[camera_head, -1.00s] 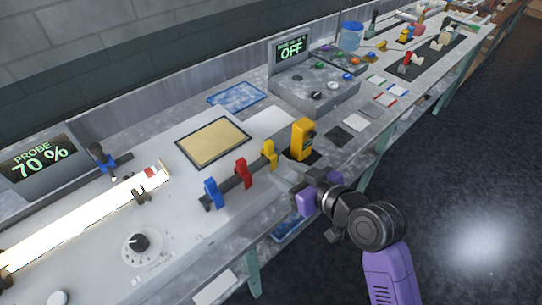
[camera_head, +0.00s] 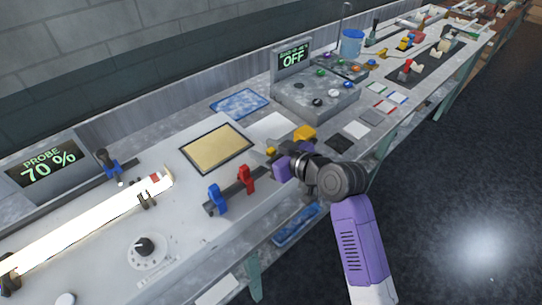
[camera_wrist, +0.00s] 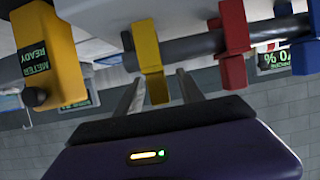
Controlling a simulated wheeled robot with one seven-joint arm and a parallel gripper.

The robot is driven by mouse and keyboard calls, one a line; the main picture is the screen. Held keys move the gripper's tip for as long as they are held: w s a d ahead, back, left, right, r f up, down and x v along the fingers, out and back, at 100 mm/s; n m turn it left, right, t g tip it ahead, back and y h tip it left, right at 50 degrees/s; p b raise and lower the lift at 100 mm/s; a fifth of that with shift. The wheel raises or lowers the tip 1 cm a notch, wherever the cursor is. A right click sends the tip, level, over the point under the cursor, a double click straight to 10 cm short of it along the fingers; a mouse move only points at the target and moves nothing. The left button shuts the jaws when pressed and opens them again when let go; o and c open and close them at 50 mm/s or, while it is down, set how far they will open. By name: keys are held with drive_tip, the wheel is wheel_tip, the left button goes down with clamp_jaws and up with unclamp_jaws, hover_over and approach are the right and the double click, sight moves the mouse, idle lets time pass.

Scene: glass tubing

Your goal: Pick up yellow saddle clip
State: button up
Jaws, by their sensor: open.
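The yellow saddle clip (camera_wrist: 147,45) sits on a dark horizontal rod (camera_wrist: 182,50), beside the red clip (camera_wrist: 235,40). In the wrist view my gripper (camera_wrist: 158,82) is open, with one finger on each side of the lower part of the yellow clip; I cannot tell whether they touch it. In the head view my gripper (camera_head: 268,160) is at the right end of the rod, and only a small yellow bit of the clip (camera_head: 271,151) shows; the arm hides the rest.
A yellow meter (camera_wrist: 45,55) reading "METER READY" stands close beside the gripper. The red clip (camera_head: 246,178) and blue clip (camera_head: 217,199) sit further left along the rod. A glowing tube (camera_head: 85,222) lies at the left. A tan pad (camera_head: 215,148) lies behind.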

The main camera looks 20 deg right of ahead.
drive_tip(key=shift+w+a+f, duration=0.1)
drive_tip(key=shift+w+f, duration=0.05)
drive_tip(key=shift+w, duration=0.15)
drive_tip(key=shift+c, duration=0.4)
clamp_jaws()
